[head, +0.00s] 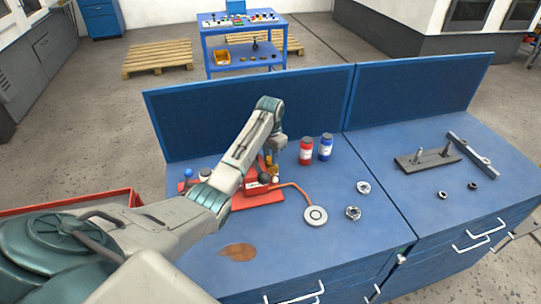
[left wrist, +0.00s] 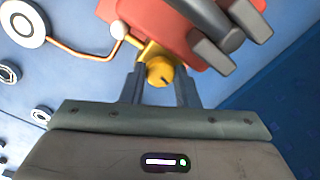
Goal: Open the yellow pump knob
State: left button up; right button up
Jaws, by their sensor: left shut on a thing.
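The yellow pump knob (left wrist: 160,72) sits at the end of a red pump (left wrist: 190,22), seen close in the left wrist view. My left gripper (left wrist: 160,88) has its two dark fingers on either side of the knob and is shut on it. In the head view the red pump (head: 258,194) stands on the blue workbench, and my left arm reaches over it. There my left gripper (head: 272,160) is at the pump's far side, and the knob is mostly hidden. My right gripper is not in view.
A copper tube runs from the pump to a round white disc (head: 315,215). A red bottle (head: 306,151) and a blue bottle (head: 326,147) stand right of my gripper. Metal rings (head: 353,212) lie on the blue bench (head: 300,255), with a blue panel (head: 250,105) behind.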

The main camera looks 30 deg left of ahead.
pick_arm(q)
jog(key=shift+r, duration=0.1)
jog(key=o, duration=1)
jog(key=shift+c, duration=0.2)
